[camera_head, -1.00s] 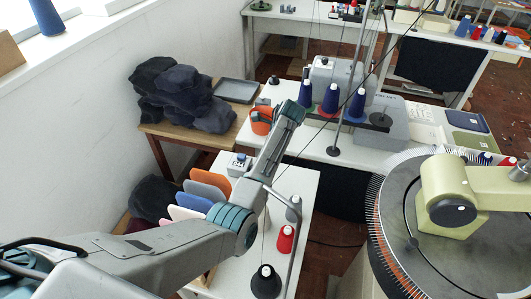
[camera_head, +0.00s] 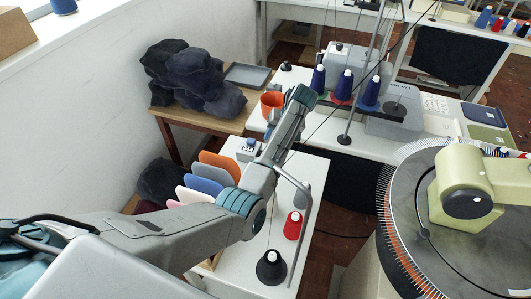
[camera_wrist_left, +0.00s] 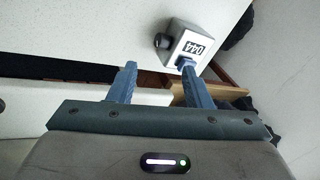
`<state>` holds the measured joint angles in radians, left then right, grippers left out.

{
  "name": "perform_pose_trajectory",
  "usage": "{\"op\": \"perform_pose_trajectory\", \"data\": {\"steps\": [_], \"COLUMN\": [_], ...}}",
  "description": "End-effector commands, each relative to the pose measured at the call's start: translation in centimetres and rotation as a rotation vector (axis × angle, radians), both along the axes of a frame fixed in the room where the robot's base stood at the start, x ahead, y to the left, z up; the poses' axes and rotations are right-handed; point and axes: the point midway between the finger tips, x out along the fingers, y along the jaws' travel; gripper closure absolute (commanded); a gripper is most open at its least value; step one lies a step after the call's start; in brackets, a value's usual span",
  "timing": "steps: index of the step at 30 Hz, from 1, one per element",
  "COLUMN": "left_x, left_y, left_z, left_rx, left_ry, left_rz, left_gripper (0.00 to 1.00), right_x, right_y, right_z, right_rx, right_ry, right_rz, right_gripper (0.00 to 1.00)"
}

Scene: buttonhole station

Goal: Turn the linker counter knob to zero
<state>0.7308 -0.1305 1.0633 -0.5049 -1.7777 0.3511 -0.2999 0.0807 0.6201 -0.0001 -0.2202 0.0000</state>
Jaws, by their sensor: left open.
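The linker counter (camera_head: 248,148) is a small pale box on the white table in the head view, left of my left forearm. In the left wrist view the counter (camera_wrist_left: 189,47) shows a dark number display, too small to read surely, and a dark round knob (camera_wrist_left: 163,41) on its left side. My left gripper (camera_wrist_left: 158,68) is open, with nothing between its two blue-grey fingers. Its right fingertip overlaps the counter's lower edge in the picture; I cannot tell whether they touch. The knob appears beyond the gap between the fingertips. My right gripper is not in view.
Coloured panels (camera_head: 208,180) stand left of my arm. A red cone (camera_head: 293,225) and a black cone (camera_head: 271,267) stand on the white table. An orange cup (camera_head: 271,103) and dark cloth pile (camera_head: 195,80) are behind. The round linker dial (camera_head: 470,225) is at right.

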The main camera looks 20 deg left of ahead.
Motion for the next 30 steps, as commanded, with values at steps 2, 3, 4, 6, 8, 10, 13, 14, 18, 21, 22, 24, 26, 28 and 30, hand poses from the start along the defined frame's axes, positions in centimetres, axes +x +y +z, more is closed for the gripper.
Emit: {"op": "perform_pose_trajectory", "data": {"steps": [2,3,4,6,8,10,13,14,18,21,22,24,26,28,30], "left_x": [0.0,0.0,0.0,0.0,0.0,0.0,0.0,0.0,0.0,0.0,0.0,0.0,0.0,0.0,0.0], "left_y": [0.0,0.0,0.0,0.0,0.0,0.0,0.0,0.0,0.0,0.2,0.3,0.6,1.0,1.4,2.0], "left_z": [-0.1,-0.1,-0.1,-0.1,-0.1,-0.1,-0.1,-0.1,-0.1,-0.3,-0.5,-1.1,-1.9,-3.1,-4.4], "left_rx": [-0.005,-0.008,-0.010,-0.014,-0.018,-0.023,-0.028,-0.029,-0.033,-0.033,-0.032,-0.031,-0.030,-0.030,-0.029], "left_ry": [-0.073,-0.112,-0.142,-0.210,-0.267,-0.327,-0.401,-0.418,-0.472,-0.486,-0.487,-0.487,-0.485,-0.483,-0.484], "left_rz": [0.174,0.268,0.340,0.503,0.639,0.787,0.961,1.003,1.132,1.165,1.169,1.170,1.168,1.168,1.167], "left_gripper": [0.55,0.55,0.55,0.55,0.55,0.55,0.55,0.55,0.55,0.55,0.55,0.55,0.55,0.55,0.55], "right_x": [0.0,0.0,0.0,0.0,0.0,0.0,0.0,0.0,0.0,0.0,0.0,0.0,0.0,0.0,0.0], "right_y": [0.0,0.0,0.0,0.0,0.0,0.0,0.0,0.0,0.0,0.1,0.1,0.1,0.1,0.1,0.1], "right_z": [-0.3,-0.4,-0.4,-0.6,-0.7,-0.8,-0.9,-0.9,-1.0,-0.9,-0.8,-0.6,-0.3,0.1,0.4], "right_rx": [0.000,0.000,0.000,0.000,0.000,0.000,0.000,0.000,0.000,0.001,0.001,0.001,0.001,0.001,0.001], "right_ry": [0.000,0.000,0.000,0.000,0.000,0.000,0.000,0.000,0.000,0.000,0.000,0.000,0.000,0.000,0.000], "right_rz": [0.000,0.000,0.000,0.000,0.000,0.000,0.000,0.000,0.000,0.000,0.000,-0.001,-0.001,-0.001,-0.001], "right_gripper": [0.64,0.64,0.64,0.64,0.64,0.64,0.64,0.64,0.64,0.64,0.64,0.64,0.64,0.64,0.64]}}
